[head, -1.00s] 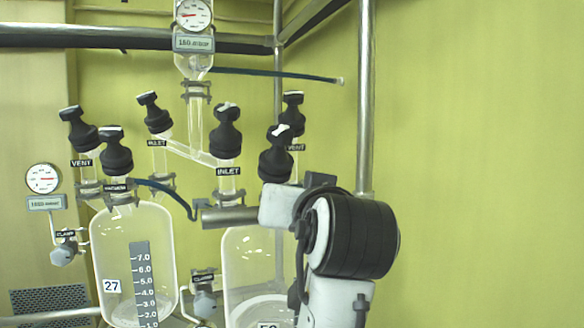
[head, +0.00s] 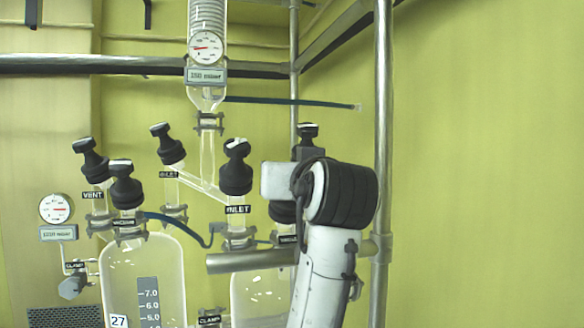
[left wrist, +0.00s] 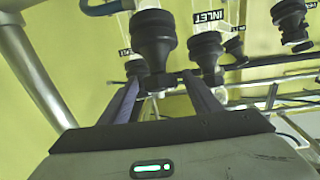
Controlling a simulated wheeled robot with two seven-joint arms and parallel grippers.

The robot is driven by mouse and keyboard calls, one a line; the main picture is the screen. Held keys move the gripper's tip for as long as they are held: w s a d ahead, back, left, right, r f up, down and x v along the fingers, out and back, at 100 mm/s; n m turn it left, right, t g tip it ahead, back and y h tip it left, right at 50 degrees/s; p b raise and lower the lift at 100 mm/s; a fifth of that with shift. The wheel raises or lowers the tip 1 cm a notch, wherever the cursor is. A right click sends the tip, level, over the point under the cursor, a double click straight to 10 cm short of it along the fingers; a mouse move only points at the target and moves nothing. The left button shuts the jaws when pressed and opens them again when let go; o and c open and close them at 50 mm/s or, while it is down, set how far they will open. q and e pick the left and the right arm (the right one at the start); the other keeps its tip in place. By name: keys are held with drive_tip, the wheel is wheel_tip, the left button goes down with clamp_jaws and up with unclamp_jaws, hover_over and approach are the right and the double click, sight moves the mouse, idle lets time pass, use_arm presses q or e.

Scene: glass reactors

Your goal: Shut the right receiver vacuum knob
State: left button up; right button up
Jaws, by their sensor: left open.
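The right receiver (head: 258,292) shows partly below. In the left wrist view my left gripper (left wrist: 162,84) is open, its fingers on either side of the lower end of a black knob (left wrist: 153,38). No label is readable on that knob, and contact cannot be told. My right gripper is not in view.
The right inlet knob (head: 236,170) stands close to the left; another black knob (head: 307,131) is behind. The left receiver (head: 145,275) has its own knobs. A metal post (head: 383,130) rises to the right. A blue hose (head: 290,102) runs behind. The far right is clear.

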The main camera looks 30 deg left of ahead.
use_arm(q)
drive_tip(key=shift+w+a, duration=0.15)
drive_tip(key=shift+w, duration=0.05)
drive_tip(key=c, duration=1.1)
drive_tip(key=shift+o, duration=0.2)
drive_tip(key=shift+m+h, duration=0.3)
drive_tip(key=shift+m, duration=0.1)
